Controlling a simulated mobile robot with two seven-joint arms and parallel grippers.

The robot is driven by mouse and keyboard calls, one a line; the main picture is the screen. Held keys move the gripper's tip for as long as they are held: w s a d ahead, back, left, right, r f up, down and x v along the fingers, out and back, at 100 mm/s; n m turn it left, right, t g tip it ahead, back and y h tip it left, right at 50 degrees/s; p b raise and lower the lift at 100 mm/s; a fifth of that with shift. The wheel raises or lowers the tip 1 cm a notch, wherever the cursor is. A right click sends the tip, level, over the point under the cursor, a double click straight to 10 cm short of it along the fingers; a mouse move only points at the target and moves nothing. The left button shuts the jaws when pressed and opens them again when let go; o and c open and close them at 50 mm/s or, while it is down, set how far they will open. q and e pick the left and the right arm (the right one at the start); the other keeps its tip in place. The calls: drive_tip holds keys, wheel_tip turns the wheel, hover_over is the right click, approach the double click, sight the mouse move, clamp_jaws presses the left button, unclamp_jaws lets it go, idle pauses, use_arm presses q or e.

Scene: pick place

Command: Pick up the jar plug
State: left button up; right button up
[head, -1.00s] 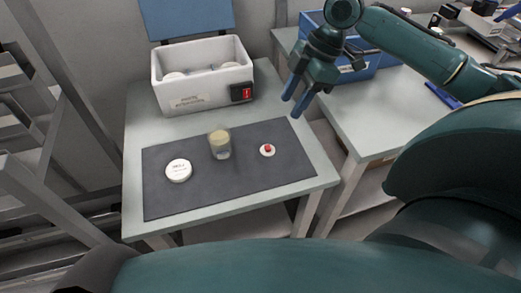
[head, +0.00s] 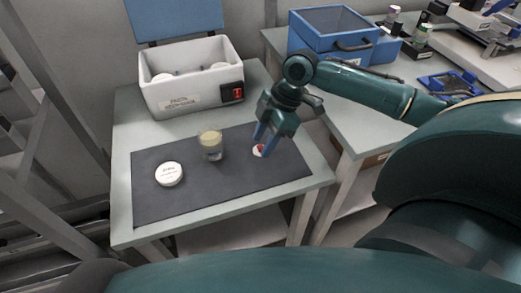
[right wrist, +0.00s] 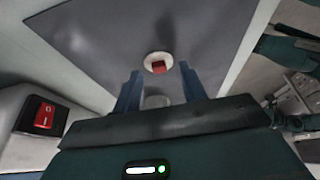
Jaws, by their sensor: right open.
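The jar plug, a small white disc with a red knob (head: 258,150), lies on the dark mat (head: 210,190) near its right side. In the right wrist view the plug (right wrist: 157,64) shows ahead of the fingertips, roughly between them. My right gripper (head: 265,137) is open, its blue fingers above and close to the plug, partly covering it in the head view. The open fingers also show in the right wrist view (right wrist: 160,72), with nothing held between them. A glass jar (head: 211,146) with yellowish content stands on the mat left of the plug. My left gripper is not in view.
A white round lid (head: 169,174) lies on the mat at left. A white bath (head: 193,101) with a red switch (head: 238,92) stands behind the mat. A blue crate (head: 330,32) sits on the side table at right. The mat's front is clear.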

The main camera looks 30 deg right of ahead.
drive_tip(key=shift+a+f, duration=0.15)
drive_tip(key=shift+f, duration=0.25)
drive_tip(key=shift+c, duration=0.5)
drive_tip(key=c, duration=0.6)
clamp_jaws()
